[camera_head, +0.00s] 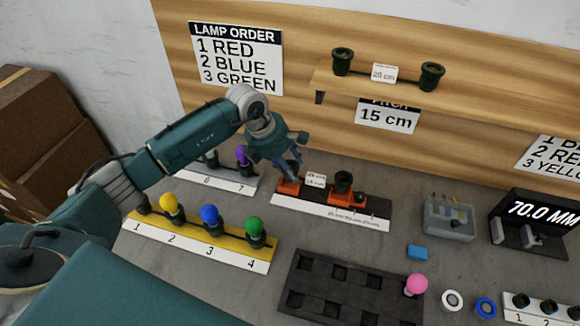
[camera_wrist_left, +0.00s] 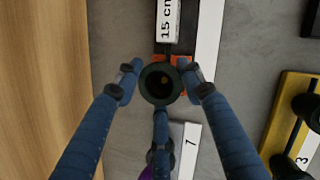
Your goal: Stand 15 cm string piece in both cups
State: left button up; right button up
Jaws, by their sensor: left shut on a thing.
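The 15 cm string piece has two dark green sockets and a white label (camera_head: 316,179) between them. My left gripper (camera_head: 290,171) is shut on its left socket, which the left wrist view shows between the fingers (camera_wrist_left: 160,84). This socket is over the left orange cup (camera_head: 289,187); whether it is fully seated cannot be told. The right socket (camera_head: 343,181) is upright at the right orange cup (camera_head: 334,196), whose contact is partly hidden. Both cups are on a black fixture with a white scale strip (camera_head: 330,212). My right gripper is not in view.
A 20 cm piece (camera_head: 384,73) rests on the wall shelf above a 15 cm sign (camera_head: 387,116). A yellow lamp rack (camera_head: 195,240) stands at front left, a black tray (camera_head: 350,291) in front. A numbered rack (camera_head: 226,180) is close left of the fixture.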

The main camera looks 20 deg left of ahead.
pick_arm(q)
jog(key=shift+f+b, duration=1.2)
jog(key=shift+f, duration=0.05)
jog(key=shift+r, duration=0.25)
jog(key=shift+r+p, duration=0.6)
jog(key=shift+r, duration=0.15)
jog(key=shift+b, duration=0.55)
dwell(1.1)
jog(key=shift+f+b, duration=0.75)
jog(key=shift+f, duration=0.2)
jog(key=o, duration=1.3)
jog(key=shift+r, duration=0.1)
